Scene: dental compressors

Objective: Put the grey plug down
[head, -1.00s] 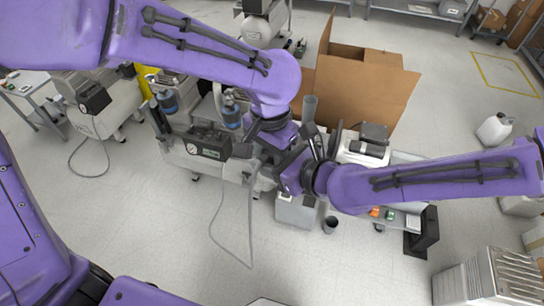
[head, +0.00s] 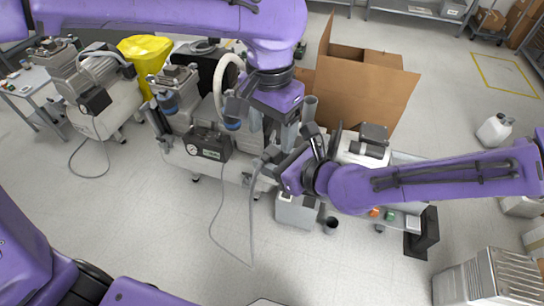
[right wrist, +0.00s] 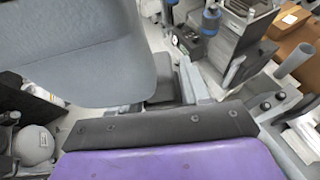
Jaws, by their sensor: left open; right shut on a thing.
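The grey plug (head: 268,156), small and partly hidden, is at the tip of my right gripper (head: 272,160), which is shut on it. Its grey cable (head: 251,215) hangs to the floor and loops back up to the compressor's black box (head: 211,146). The plug is in front of the compressor's white tank (head: 237,170), apparently above the floor. My left gripper (head: 272,122) is open and points down over the compressor's right end, just beyond the right gripper. In the right wrist view a large grey shape fills the upper left, and I cannot make out the plug.
A second compressor (head: 110,105) and a yellow bag (head: 146,60) stand at left. An open cardboard box (head: 362,90) stands behind my right arm. A pale container (head: 297,211) and a dark cup (head: 330,225) are on the floor.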

